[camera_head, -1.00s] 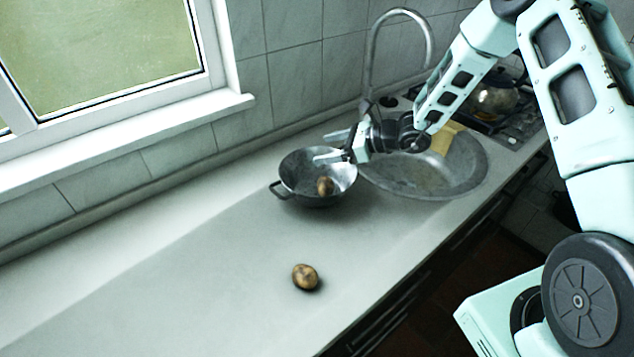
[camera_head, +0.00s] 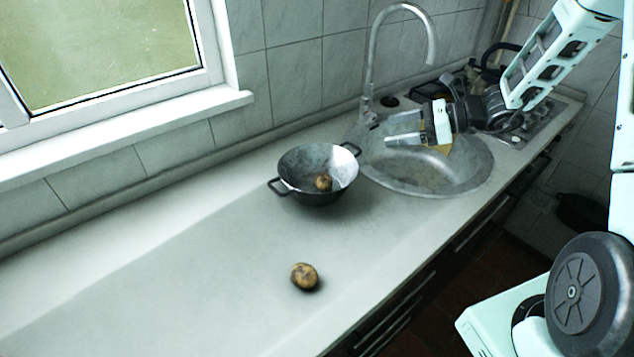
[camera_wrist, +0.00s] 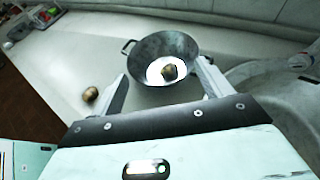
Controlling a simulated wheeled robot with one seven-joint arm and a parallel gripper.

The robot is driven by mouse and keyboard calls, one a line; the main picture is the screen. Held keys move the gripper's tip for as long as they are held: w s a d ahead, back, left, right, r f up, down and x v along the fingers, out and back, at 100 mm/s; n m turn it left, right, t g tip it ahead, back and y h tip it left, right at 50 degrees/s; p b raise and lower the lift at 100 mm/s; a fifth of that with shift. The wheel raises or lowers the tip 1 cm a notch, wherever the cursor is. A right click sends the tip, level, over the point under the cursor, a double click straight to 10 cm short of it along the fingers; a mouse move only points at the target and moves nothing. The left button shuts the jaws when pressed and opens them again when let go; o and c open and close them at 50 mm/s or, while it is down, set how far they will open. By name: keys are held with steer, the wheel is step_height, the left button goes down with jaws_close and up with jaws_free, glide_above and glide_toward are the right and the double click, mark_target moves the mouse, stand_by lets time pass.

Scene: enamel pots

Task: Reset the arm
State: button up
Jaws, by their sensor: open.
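My gripper (camera_head: 404,128) is open and empty. In the head view it hangs over the sink, to the right of the dark two-handled pot (camera_head: 317,172). One brown potato (camera_head: 323,182) lies inside the pot. Another potato (camera_head: 305,276) lies on the counter in front of the pot. In the wrist view the pot (camera_wrist: 146,48) shows beyond my two fingers, with the potato (camera_wrist: 169,72) in it, and the loose potato (camera_wrist: 90,94) is at the left.
The round metal sink (camera_head: 385,180) with a tall curved faucet (camera_head: 371,60) is right of the pot. A stove (camera_head: 522,127) lies beyond it. The counter's left part (camera_head: 130,285) is clear. A window sill (camera_head: 120,130) runs along the wall.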

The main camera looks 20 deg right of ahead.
steer(key=shift+s+d+r, duration=0.15)
steer(key=shift+s+d, duration=0.05)
steer(key=shift+d, duration=0.1)
steer(key=s+a+r+n+g+h, duration=0.1)
steer(key=s+a+n+g, duration=0.4)
steer(key=a, duration=0.4)
steer(key=s+a+r+n+g+h, duration=0.1)
steer(key=s+a+n+g, duration=0.3)
steer(key=s+a+n, duration=0.4)
steer(key=s+a+r+n+h, duration=0.1)
steer(key=s+a+n+h, duration=0.2)
steer(key=s+n, duration=0.5)
steer(key=s+a+n+t+h, duration=0.1)
steer(key=s+a+n+h, duration=0.2)
steer(key=s+n+h, duration=0.2)
steer(key=s+n, duration=0.3)
steer(key=n, duration=0.3)
steer(key=shift+s+a+r+t+h, duration=0.15)
steer(key=shift+s+r+t+h, duration=0.15)
steer(key=shift+s+r+h, duration=0.1)
